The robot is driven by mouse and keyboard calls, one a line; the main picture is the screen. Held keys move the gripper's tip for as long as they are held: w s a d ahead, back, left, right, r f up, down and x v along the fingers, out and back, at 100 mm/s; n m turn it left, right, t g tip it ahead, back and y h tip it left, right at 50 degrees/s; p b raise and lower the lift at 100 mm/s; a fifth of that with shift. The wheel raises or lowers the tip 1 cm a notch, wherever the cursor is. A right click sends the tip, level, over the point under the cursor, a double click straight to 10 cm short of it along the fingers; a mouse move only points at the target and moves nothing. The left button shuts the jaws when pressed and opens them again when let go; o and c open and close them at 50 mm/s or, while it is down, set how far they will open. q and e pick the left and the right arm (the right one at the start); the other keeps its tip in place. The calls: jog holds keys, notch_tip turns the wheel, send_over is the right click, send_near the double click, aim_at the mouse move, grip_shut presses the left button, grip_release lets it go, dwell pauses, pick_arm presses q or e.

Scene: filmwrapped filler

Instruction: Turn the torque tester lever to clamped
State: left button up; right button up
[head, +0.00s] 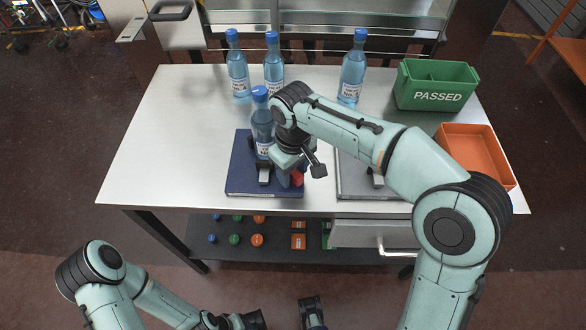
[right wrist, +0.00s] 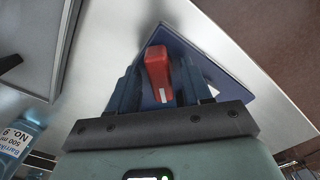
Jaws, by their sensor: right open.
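The torque tester is a dark blue base (head: 240,178) on the bench, with a blue-capped bottle (head: 262,125) upright on it. Its red lever (head: 297,178) shows at the base's right side, partly hidden by my right gripper (head: 288,176). In the right wrist view the red lever (right wrist: 158,72) lies between the two open fingers of my right gripper (right wrist: 160,88), with the blue base (right wrist: 178,45) behind. I cannot tell whether a finger touches the lever.
Several blue-capped bottles (head: 237,75) stand at the back of the bench. A green PASSED bin (head: 437,97) and an orange tray (head: 475,150) are at the right. A grey plate (head: 352,178) lies under my right arm. The bench's left side (head: 170,130) is clear.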

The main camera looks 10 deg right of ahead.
grip_shut()
jog(key=shift+m, duration=0.3)
jog(key=m+p, duration=0.2)
jog(key=m, duration=0.1)
jog(key=shift+r, duration=0.1)
jog(key=m+p, duration=0.1)
jog(key=m, duration=0.3)
jog(key=m+p, duration=0.1)
jog(key=m, duration=0.4)
jog(key=shift+m, duration=0.3)
jog(key=m+p, duration=0.1)
jog(key=m, duration=0.3)
jog(key=shift+m, duration=0.3)
